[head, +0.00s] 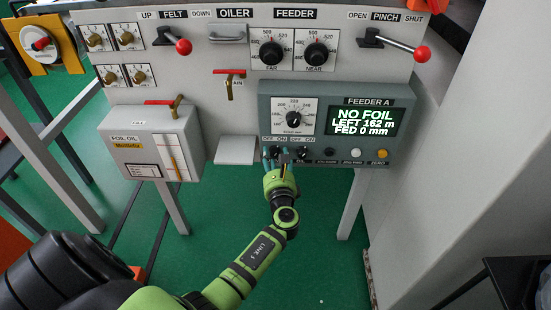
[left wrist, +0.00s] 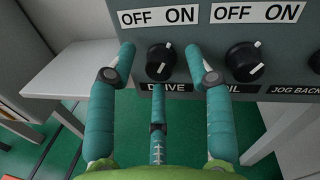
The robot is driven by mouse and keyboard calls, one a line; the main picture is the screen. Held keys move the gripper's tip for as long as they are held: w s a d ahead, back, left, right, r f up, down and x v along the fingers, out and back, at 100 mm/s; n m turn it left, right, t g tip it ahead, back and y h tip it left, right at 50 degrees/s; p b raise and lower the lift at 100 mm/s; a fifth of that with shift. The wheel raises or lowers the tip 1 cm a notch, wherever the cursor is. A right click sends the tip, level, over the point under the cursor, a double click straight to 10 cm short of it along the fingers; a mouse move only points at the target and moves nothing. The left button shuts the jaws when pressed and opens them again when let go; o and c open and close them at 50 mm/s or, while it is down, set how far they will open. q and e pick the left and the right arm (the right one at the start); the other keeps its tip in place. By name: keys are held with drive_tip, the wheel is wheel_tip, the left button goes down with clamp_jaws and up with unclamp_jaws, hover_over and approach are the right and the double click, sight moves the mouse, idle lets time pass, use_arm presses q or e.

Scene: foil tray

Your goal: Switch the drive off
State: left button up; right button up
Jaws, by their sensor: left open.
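The drive switch (left wrist: 160,62) is a black rotary knob above a label reading DRIVE, under OFF on the left and ON on the right. Its white mark points to the upper right, toward ON. In the head view the drive switch (head: 274,152) sits at the lower left of the grey Feeder A box (head: 335,98). My left gripper (left wrist: 160,66) is open, with teal fingers spread to the left, right and below the knob. Contact with it cannot be told. In the head view the left gripper (head: 276,162) reaches up from below. My right gripper is not in view.
The display (head: 362,122) reads NO FOIL, LEFT 162 m, FED 0 mm. Black, white and orange buttons lie farther right. A pale shelf (head: 236,150) juts out left of the box. Below is open green floor.

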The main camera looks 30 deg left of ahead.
use_arm(q)
drive_tip(key=shift+c, duration=0.4)
clamp_jaws()
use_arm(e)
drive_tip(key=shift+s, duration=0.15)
